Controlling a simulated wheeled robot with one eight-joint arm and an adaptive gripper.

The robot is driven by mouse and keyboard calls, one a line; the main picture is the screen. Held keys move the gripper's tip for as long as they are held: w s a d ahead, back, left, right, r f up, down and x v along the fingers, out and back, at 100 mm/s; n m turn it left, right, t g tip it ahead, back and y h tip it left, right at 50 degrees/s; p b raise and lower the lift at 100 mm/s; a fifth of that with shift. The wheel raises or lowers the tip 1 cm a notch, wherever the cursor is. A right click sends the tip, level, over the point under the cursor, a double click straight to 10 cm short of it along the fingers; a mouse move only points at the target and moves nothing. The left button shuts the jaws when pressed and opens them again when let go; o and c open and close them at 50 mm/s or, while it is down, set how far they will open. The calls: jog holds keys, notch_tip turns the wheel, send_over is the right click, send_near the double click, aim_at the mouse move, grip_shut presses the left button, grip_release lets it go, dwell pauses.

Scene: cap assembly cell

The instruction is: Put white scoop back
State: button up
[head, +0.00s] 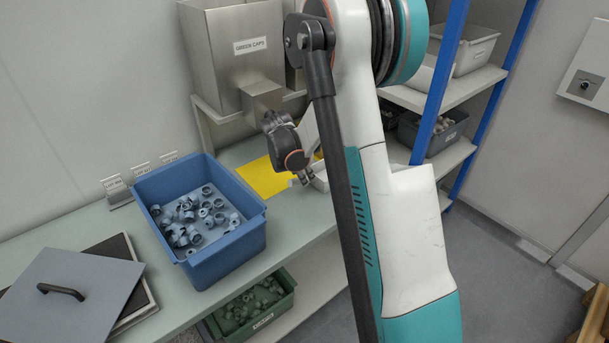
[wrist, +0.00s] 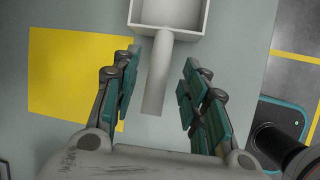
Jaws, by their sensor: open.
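The white scoop shows in the wrist view, with its square pan at the top edge and its round handle (wrist: 157,75) pointing down toward me. My gripper (wrist: 157,92) is open, with one finger pad on each side of the handle and a gap on both sides. In the head view, my gripper (head: 306,178) is low over the bench by the yellow patch (head: 261,180). Part of the white scoop (head: 321,181) shows beside it, and my arm hides the rest.
A blue bin (head: 258,236) of grey-blue caps stands on the bench (head: 172,277). A steel dispenser labelled GREEN CAPS (head: 231,73) stands behind. A grey lid (head: 65,310) lies at left. A green bin (head: 282,305) sits below. Shelving with blue posts (head: 441,82) stands right.

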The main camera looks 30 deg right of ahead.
jog(key=s+a+r+m+t+y+p, duration=0.1)
jog(key=s+a+r+m, duration=0.3)
jog(key=s+a+r, duration=0.45)
jog(key=s+a+r+m+t+y+p, duration=0.15)
jog(key=s+a+r+m, duration=0.35)
jog(key=r, duration=0.6)
jog(key=s+a+r+m+t+y, duration=0.2)
jog(key=s+a+m, duration=0.6)
jog(key=s, duration=0.5)
jog(key=a, duration=0.2)
jog(key=shift+s+a+m+b, duration=0.3)
jog(key=shift+s+m, duration=0.1)
